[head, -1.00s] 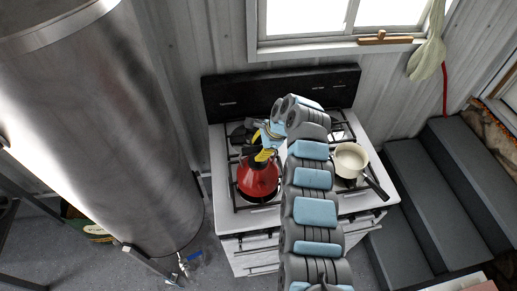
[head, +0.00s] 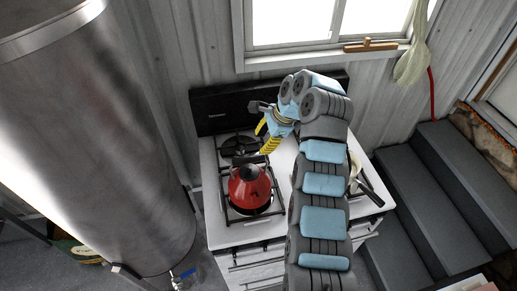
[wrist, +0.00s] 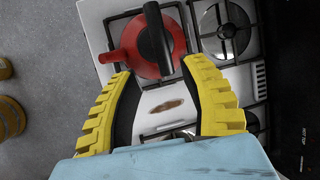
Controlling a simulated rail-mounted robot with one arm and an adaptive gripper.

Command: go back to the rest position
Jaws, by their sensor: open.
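My gripper (head: 266,139) is open and empty, above the white stove (head: 222,226) in the head view. Its yellow fingers (wrist: 211,95) stand wide apart in the wrist view, with nothing between them but the stove top below. The red kettle (head: 250,187) stands upright on the front left burner, below my gripper and apart from it. The wrist view shows the kettle (wrist: 124,52) with its black handle, beyond the fingertips. My arm hides much of the stove's right side.
A pan (head: 355,172) on the right of the stove is partly hidden by my arm. A large metal cylinder (head: 100,130) stands close on the left. Grey steps (head: 415,195) rise on the right. A window (head: 325,22) is behind the stove.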

